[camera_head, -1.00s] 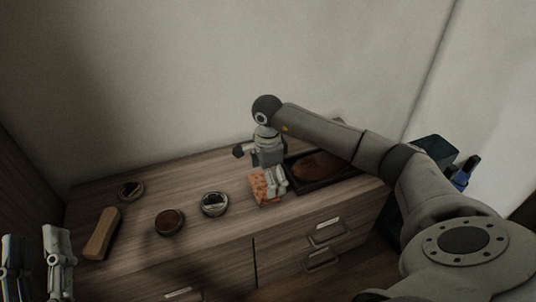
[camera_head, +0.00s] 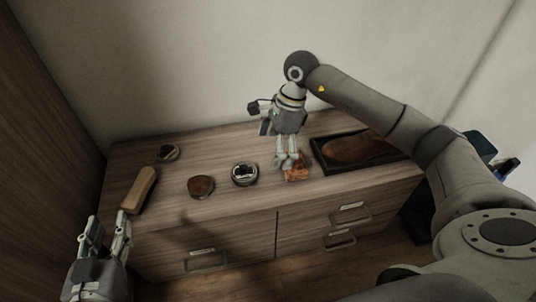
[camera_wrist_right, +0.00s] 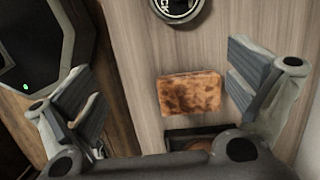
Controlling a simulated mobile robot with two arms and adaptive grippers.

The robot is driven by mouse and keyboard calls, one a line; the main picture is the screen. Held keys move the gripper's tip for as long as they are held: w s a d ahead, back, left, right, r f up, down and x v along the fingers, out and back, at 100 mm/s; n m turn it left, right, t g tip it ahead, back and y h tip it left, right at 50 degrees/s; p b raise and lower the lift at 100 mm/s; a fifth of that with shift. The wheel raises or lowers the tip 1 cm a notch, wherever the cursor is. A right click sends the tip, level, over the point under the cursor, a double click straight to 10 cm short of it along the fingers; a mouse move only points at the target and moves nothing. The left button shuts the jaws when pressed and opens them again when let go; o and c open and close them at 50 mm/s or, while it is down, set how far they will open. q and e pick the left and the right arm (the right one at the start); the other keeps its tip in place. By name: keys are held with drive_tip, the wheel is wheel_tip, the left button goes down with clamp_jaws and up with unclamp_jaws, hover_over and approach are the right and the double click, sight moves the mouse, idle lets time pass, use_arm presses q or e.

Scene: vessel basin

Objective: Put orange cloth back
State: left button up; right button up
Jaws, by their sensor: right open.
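The orange cloth (camera_head: 298,172) is a small block-like piece with dark brown stains. It lies on the wooden cabinet top, left of a dark tray (camera_head: 321,165). In the right wrist view the cloth (camera_wrist_right: 190,93) lies flat between the spread fingers, and no finger touches it. My right gripper (camera_head: 285,163) is open and points down over the cloth, partly covering it in the head view. My left gripper (camera_head: 107,233) is at the lower left, in front of the cabinet, open and with nothing visible between its fingers.
The tray holds a brown shape (camera_head: 356,149). Left of the cloth are a round tin (camera_head: 245,174), a brown round tin (camera_head: 201,187), another small tin (camera_head: 168,152) and a wooden brush (camera_head: 140,189). Drawers (camera_head: 236,247) form the cabinet's front. A wall stands behind.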

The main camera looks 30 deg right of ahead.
drive_tip(key=s+a+r+m+y, duration=0.1)
drive_tip(key=s+a+r+y, duration=0.15)
drive_tip(key=a, duration=0.55)
drive_tip(key=s+a+r+y, duration=0.1)
drive_tip(key=s+a+y, duration=0.1)
drive_tip(key=a+y, duration=0.35)
drive_tip(key=s+a+r+m+y, duration=0.1)
drive_tip(key=s+a+r+y, duration=0.15)
drive_tip(key=a, duration=0.65)
drive_tip(key=s+a+r+m+t+y, duration=0.1)
drive_tip(key=a+r+m+t+y, duration=0.35)
drive_tip(key=r+m+y, duration=0.5)
drive_tip(key=w+d+r+m+t+h, duration=0.1)
drive_tip(key=w+d+m+t+h, duration=0.1)
drive_tip(key=d+m+t+h, duration=0.65)
drive_tip(key=w+d+r+m+t+h, duration=0.15)
drive_tip(key=m+t, duration=0.45)
drive_tip(key=m, duration=0.7)
drive_tip(key=s+d+f+m+g+h, duration=0.2)
drive_tip(key=d+f+m+h, duration=0.1)
drive_tip(key=f+m, duration=0.3)
drive_tip(key=s+d+f+m+g+h, duration=0.1)
drive_tip(key=s+d+f+m+h, duration=0.1)
drive_tip(key=f+m+h, duration=0.4)
drive_tip(key=d+f+m, duration=0.1)
drive_tip(key=m, duration=0.3)
drive_tip(key=shift+f+g, duration=0.3)
drive_tip(key=shift+g, duration=0.1)
